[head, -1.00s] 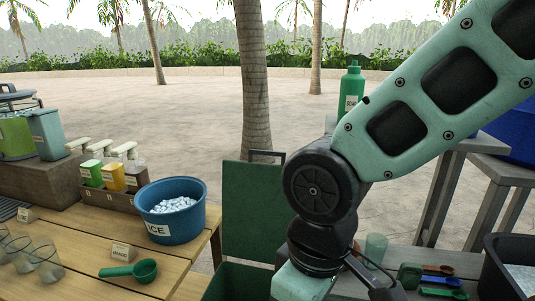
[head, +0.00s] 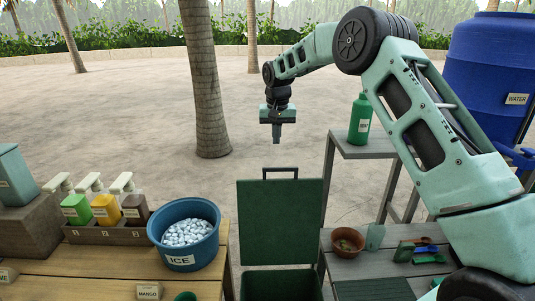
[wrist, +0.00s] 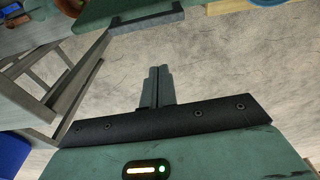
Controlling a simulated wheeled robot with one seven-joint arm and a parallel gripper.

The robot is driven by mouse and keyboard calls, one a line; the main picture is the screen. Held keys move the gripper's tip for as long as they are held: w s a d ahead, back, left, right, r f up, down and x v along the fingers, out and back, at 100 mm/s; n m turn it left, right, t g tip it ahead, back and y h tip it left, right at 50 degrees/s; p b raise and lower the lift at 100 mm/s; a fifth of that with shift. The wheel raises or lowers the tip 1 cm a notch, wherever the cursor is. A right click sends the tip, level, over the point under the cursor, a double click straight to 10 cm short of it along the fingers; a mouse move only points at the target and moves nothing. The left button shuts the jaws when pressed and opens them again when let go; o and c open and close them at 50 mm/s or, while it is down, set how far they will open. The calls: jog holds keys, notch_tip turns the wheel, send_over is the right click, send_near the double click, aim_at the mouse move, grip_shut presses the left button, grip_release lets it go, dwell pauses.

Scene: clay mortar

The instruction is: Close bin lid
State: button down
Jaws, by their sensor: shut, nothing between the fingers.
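The green bin (head: 281,286) stands between the wooden table and the grey bench in the head view. Its lid (head: 280,220) is open and stands upright at the back, with a dark handle (head: 280,170) on its top edge. The lid's edge and handle (wrist: 147,17) show at the top of the wrist view. My gripper (head: 277,141) is shut and empty. It points down, above and apparently beyond the raised lid, apart from it. Its closed fingers show in the wrist view (wrist: 158,88).
A blue ice bucket (head: 184,234) and several pump bottles stand on the wooden table (head: 115,267) at left. At right, the grey bench (head: 372,290) holds a brown bowl (head: 347,241) and coloured scoops. A green bottle (head: 360,119) stands on a stand behind. Open paving lies beyond the bin.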

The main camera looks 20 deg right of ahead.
notch_tip(320, 180, down, 9)
jog(key=s+p, duration=0.2)
jog(key=p, duration=0.4)
jog(key=shift+f, duration=0.1)
dwell(0.5)
